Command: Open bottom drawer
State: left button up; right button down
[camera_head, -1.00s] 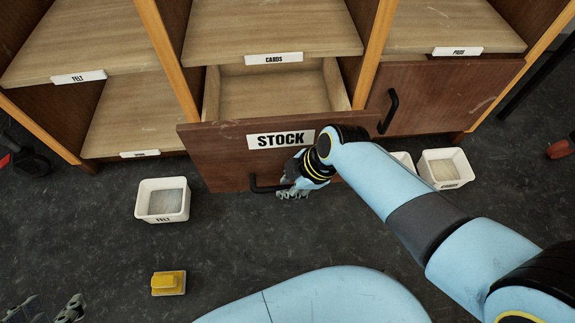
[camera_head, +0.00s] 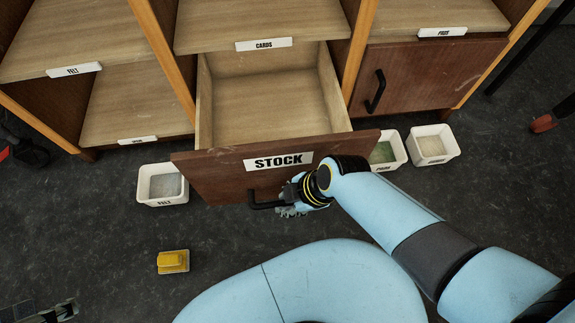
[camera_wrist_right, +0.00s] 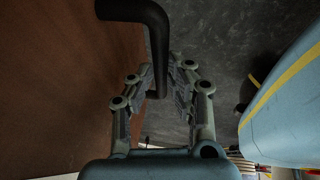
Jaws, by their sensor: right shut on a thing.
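The bottom drawer (camera_head: 220,172), with a brown front labelled STOCK, is pulled well out of the shelf unit. Its pale wooden inside (camera_head: 270,105) shows and looks empty. My right gripper (camera_head: 290,205) is at the black bar handle (camera_head: 262,204) low on the drawer front. In the right wrist view the fingers (camera_wrist_right: 160,90) are closed around the handle (camera_wrist_right: 157,45). Part of the handle is hidden by the gripper in the head view. My left gripper (camera_head: 55,312) shows only partly at the bottom left corner; its jaw state is unclear.
A white FELT bin (camera_head: 162,186) stands left of the drawer. Two white bins, one with green contents (camera_head: 385,152) and one pale (camera_head: 432,146), stand to the right. A yellow block (camera_head: 173,262) lies on the dark floor. A closed door (camera_head: 425,80) is right of the drawer.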

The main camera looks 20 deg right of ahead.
jog(key=c, duration=1.3)
grip_release()
jog(key=shift+r, duration=0.1)
jog(key=v, duration=1.1)
jog(key=shift+s+d+r, duration=0.1)
jog(key=shift+d+r, duration=0.1)
jog(key=shift+r, duration=0.15)
